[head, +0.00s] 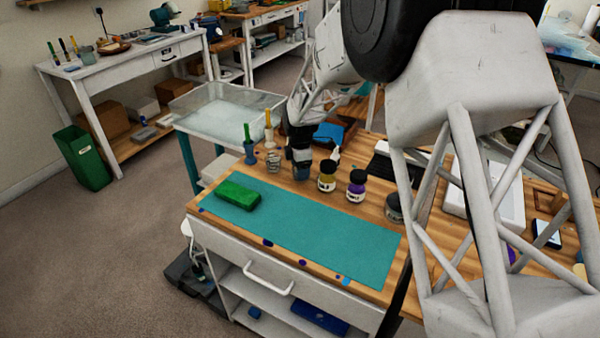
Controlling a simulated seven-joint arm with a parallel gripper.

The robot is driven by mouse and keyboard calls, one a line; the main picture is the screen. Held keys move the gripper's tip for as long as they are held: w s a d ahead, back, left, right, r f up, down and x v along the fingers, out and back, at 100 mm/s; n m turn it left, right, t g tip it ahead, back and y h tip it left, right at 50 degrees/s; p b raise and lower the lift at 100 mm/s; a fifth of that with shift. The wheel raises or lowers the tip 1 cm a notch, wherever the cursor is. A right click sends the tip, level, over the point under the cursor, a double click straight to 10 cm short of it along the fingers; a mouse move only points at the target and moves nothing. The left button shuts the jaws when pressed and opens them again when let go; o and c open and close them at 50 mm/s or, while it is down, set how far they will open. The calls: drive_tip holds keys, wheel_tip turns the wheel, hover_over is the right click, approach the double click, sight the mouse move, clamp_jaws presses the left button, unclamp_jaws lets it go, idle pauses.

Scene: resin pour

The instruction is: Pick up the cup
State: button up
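A small dark grey-blue cup (301,171) stands on the wooden bench, just behind the teal mat. My gripper (300,150) points down at the cup's top, and its dark end overlaps the rim in the head view. The fingers are small and dark here, so I cannot tell whether they are open, shut or touching the cup. My arm covers much of the right side and part of the bench behind the cup.
A yellow-labelled jar (327,178) and a purple-labelled jar (356,188) stand right of the cup. A small glass jar (273,161) and upright-handled tools (249,150) are left. A green block (237,195) lies on the teal mat (310,238), whose middle is clear.

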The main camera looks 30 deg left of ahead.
drive_tip(key=c, duration=0.5)
drive_tip(key=shift+r, duration=0.1)
drive_tip(key=shift+r, duration=0.75)
wheel_tip(320, 180, up, 2)
drive_tip(key=s+d, duration=0.3)
drive_tip(key=s, duration=0.1)
drive_tip(key=s+d+r, duration=0.1)
drive_tip(key=s+d, duration=0.6)
drive_tip(key=s, duration=0.1)
drive_tip(key=shift+d+r, duration=0.15)
drive_tip(key=shift+d, duration=0.1)
